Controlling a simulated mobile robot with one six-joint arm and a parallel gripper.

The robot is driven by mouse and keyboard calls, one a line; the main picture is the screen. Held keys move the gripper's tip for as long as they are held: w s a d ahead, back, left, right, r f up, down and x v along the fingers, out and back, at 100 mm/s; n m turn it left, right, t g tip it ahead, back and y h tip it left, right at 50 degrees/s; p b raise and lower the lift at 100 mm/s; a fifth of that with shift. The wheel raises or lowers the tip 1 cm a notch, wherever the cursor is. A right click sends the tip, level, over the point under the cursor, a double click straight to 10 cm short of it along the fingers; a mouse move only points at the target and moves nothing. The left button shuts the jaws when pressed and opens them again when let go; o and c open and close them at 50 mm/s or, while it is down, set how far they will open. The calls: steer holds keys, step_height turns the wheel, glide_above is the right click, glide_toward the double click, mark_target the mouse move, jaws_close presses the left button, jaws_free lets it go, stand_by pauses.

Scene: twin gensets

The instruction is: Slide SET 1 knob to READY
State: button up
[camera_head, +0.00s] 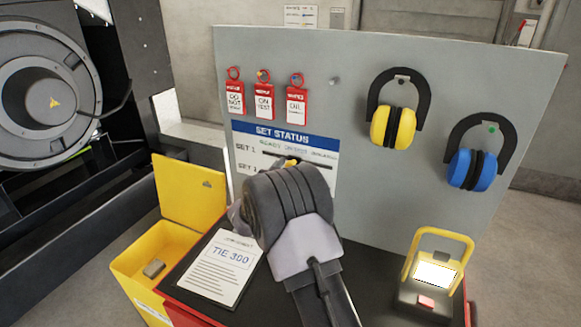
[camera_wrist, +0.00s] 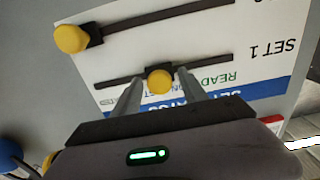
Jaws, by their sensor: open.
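The SET STATUS board (camera_head: 283,136) is on the grey panel, with a SET 1 row and another row below it. In the upside-down wrist view, the yellow SET 1 knob (camera_wrist: 159,81) is near the middle of its dark slot (camera_wrist: 215,61). The green READY lettering (camera_wrist: 217,78) lies toward the slot's SET 1 label end. My gripper (camera_wrist: 160,76) is open, with one finger on each side of this knob; contact cannot be told. The other yellow knob (camera_wrist: 71,39) is at the far end of its slot from the label. My gripper hides much of the board in the head view.
Red tags (camera_head: 264,100) hang above the board. Yellow (camera_head: 393,127) and blue (camera_head: 472,169) ear defenders hang to its right. Below are a yellow box (camera_head: 133,270), a TIE 300 sheet (camera_head: 222,267) and a yellow-framed lamp (camera_head: 436,272) on a dark top.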

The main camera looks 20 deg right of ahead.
steer(key=shift+w+d, duration=0.15)
steer(key=shift+d, duration=0.05)
steer(key=shift+c, duration=0.4)
jaws_close()
